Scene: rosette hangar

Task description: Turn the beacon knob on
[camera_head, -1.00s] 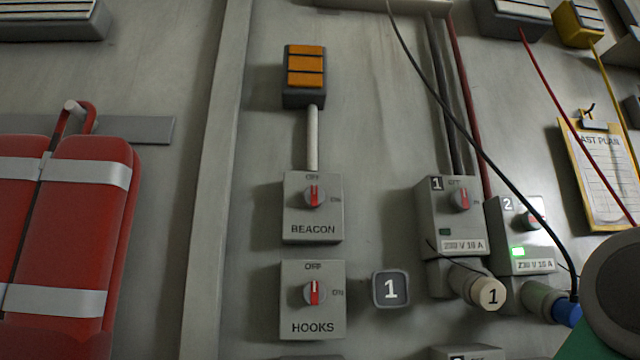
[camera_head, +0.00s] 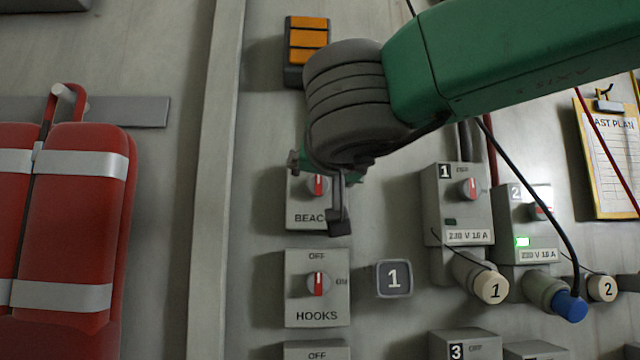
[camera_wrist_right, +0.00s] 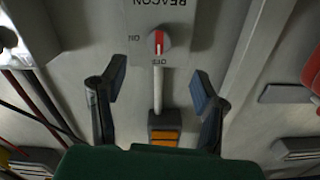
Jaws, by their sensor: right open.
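The beacon knob (camera_head: 317,185) is a round grey dial with a red and white pointer on the grey BEACON box (camera_head: 303,217), partly covered by my right gripper. In the right wrist view the knob (camera_wrist_right: 158,42), seen upside down, has its pointer in line with the OFF mark, with ON to one side. My right gripper (camera_wrist_right: 157,86) is open and empty, its two fingers apart. The knob appears beyond the fingertips and between their lines, with no contact visible. In the head view the gripper (camera_head: 320,192) is in front of the box. My left gripper is not in view.
An orange lamp (camera_head: 308,40) is above. Socket boxes (camera_head: 458,205) with cables stand to the right. A vertical rail (camera_head: 212,200) and red packs (camera_head: 75,220) are left.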

